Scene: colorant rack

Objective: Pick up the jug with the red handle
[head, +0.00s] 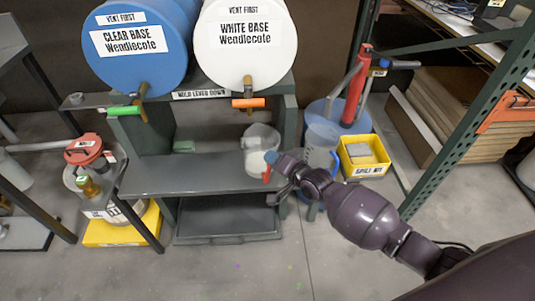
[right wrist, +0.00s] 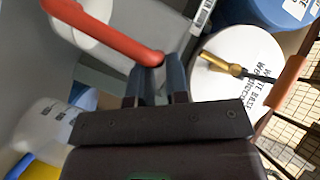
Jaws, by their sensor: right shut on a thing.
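The jug with the red handle (head: 258,160) is translucent white and stands at the right end of the grey shelf, below the white drum's orange tap. Its red handle (right wrist: 110,35) shows large in the right wrist view and faces my arm. My right gripper (head: 271,160) comes in from the right at the jug's near side. Its fingers (right wrist: 158,82) are shut on the end of the red handle. The fingers hide part of the handle in the head view. My left gripper is not in view.
A clear jug with a blue handle (head: 321,145) stands close to the right, beside my wrist. The yellow spill kit bin (head: 366,172) and green rack post (head: 455,125) are further right. The white drum (head: 242,50) and blue drum (head: 138,50) lie above.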

